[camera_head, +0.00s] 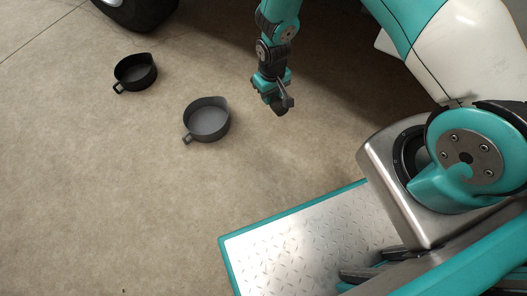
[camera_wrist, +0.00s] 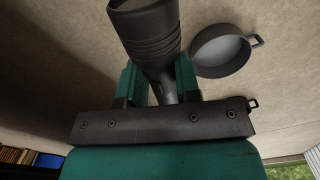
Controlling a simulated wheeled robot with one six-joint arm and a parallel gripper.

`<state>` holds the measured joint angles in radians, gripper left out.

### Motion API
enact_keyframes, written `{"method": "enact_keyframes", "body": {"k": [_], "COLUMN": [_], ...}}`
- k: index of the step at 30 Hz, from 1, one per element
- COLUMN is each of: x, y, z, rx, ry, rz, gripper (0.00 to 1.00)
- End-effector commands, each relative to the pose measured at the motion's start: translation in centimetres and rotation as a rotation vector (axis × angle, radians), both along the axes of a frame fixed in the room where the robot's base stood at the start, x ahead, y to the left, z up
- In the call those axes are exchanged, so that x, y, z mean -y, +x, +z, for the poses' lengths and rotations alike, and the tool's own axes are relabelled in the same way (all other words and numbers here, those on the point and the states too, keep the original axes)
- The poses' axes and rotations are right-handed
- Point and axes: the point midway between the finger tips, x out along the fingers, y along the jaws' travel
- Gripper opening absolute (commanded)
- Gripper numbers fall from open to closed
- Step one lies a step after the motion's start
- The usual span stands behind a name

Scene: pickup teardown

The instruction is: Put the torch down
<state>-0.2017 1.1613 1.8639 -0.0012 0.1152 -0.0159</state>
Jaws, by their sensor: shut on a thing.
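The torch (camera_wrist: 150,35) is a dark, ribbed cylinder with a wide head and a narrower body. In the wrist view my gripper (camera_wrist: 157,82) is shut on its narrow part, with a teal finger on each side. The head points away from my wrist. In the head view my gripper (camera_head: 275,91) hangs above the concrete floor, and the dark torch (camera_head: 281,104) shows small at its end. The torch's rear is hidden by the gripper.
Two dark round pans with handles sit on the floor: a nearer one (camera_head: 207,120) left of my gripper and a farther one (camera_head: 136,72). A black tyre (camera_head: 138,8) stands at the top left. The floor below and left of the pans is clear.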

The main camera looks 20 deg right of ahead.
Motion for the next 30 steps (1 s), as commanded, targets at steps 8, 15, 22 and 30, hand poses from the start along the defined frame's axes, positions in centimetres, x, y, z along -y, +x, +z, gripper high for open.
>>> {"method": "enact_keyframes", "body": {"k": [8,15,22,30], "x": [-1.0,-1.1,-1.1,-1.1], "y": [0.3,0.2,0.2,0.3], "z": [-7.8,-11.1,-17.8,-23.4], "rx": [0.002,-0.002,-0.001,0.001], "ry": [0.000,0.000,0.000,0.000], "rz": [0.024,0.027,0.027,0.027], "gripper": [0.00,0.00,0.00,0.00]}}
